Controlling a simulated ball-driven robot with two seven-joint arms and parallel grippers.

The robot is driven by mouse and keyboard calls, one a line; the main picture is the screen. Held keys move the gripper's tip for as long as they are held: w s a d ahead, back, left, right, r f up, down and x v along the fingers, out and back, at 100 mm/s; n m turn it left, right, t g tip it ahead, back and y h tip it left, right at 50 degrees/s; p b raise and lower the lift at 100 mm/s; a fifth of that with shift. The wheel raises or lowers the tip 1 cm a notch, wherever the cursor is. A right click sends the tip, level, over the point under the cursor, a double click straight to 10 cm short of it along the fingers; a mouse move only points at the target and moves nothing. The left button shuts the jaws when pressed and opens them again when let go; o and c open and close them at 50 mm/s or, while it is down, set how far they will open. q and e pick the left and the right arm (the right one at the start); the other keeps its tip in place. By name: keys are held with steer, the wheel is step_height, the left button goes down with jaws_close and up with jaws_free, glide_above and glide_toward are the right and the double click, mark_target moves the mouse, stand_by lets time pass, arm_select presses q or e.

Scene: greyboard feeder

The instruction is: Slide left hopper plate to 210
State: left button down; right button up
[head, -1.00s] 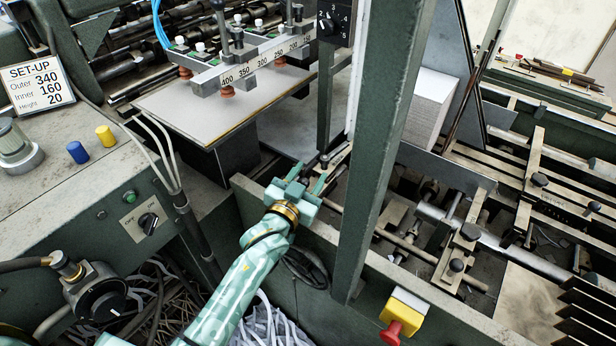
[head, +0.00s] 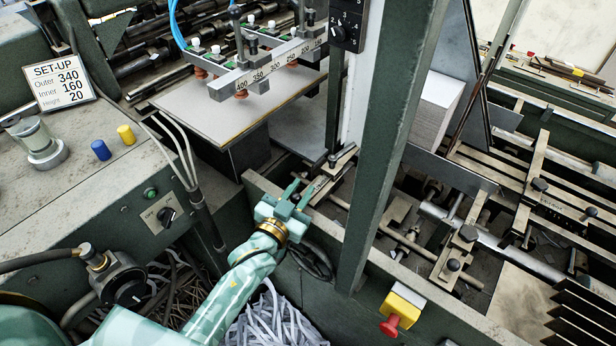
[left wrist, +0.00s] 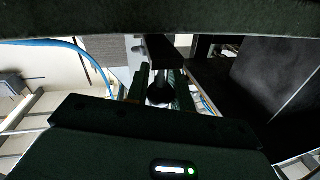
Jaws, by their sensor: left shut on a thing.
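My left gripper (head: 292,193) is low by the near frame wall, left of the green post. The left wrist view shows its two green fingers (left wrist: 161,88) on either side of a dark round knob (left wrist: 160,94), and it is shut on that knob. The knob is hidden in the head view. A narrow dark upright plate (head: 335,105), apparently the left hopper plate, stands just beyond the gripper, its foot near a pale cross rail (head: 345,160). A small scale by the rail is too small to read. My right gripper is not in view.
The thick green post (head: 385,150) stands close right of the gripper. A red stop button (head: 390,326) sits on the near wall. A set-up card (head: 62,82) reads Outer 340, Inner 160, Height 20. A suction bar (head: 265,65) hangs over the grey board (head: 220,105).

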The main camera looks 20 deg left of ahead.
arm_select(q)
steer(key=shift+f, duration=0.1)
steer(key=c, duration=1.2)
jaws_free()
steer(key=shift+s+a, duration=0.1)
steer(key=shift+s, duration=0.05)
steer(key=shift+c, duration=0.2)
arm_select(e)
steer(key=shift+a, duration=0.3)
arm_select(q)
steer(key=s+a, duration=0.2)
steer(key=s, duration=1.4)
steer(key=shift+a, duration=0.25)
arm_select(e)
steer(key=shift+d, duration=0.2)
arm_select(q)
steer(key=shift+s, duration=0.1)
